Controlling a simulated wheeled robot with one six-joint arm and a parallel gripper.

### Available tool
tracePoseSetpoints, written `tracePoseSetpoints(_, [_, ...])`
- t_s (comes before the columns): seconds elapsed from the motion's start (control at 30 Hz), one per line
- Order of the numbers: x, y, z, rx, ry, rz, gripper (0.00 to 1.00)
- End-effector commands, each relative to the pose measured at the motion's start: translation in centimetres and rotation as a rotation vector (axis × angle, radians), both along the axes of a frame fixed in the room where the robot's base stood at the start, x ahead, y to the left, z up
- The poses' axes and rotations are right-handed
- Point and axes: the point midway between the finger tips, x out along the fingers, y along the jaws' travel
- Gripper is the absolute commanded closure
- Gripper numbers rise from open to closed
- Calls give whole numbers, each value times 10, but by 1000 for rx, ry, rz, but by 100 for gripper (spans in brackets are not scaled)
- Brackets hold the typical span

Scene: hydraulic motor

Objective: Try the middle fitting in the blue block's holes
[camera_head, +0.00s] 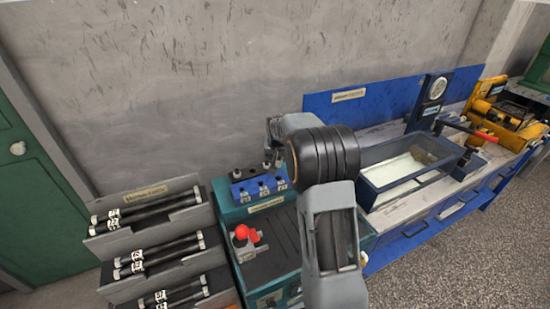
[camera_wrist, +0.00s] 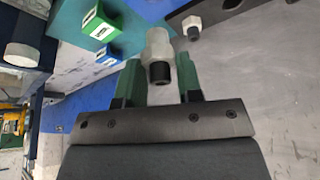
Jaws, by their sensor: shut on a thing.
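The blue block (camera_head: 258,188) sits on top of the teal bench unit, with several white-labelled spots along its front. My gripper (camera_head: 272,163) is just above and behind its right part in the head view, partly hidden by my arm. In the wrist view my gripper (camera_wrist: 160,82) has its two green fingers shut on a pale metal fitting (camera_wrist: 158,48) with a dark end. A second, similar fitting (camera_wrist: 192,27) is to the right, beside a dark bar. I cannot tell from these frames whether the held fitting has any contact with the block.
A red knob (camera_head: 242,231) stands on the teal unit in front of the block. Racks of black hoses (camera_head: 150,208) are at left. The wall is close behind.

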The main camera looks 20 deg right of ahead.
Motion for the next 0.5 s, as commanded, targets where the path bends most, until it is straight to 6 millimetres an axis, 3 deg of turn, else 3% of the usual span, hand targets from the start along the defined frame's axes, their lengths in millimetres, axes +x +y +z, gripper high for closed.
tracePoseSetpoints(0.5, [0,1,-31,1,2,-13,92])
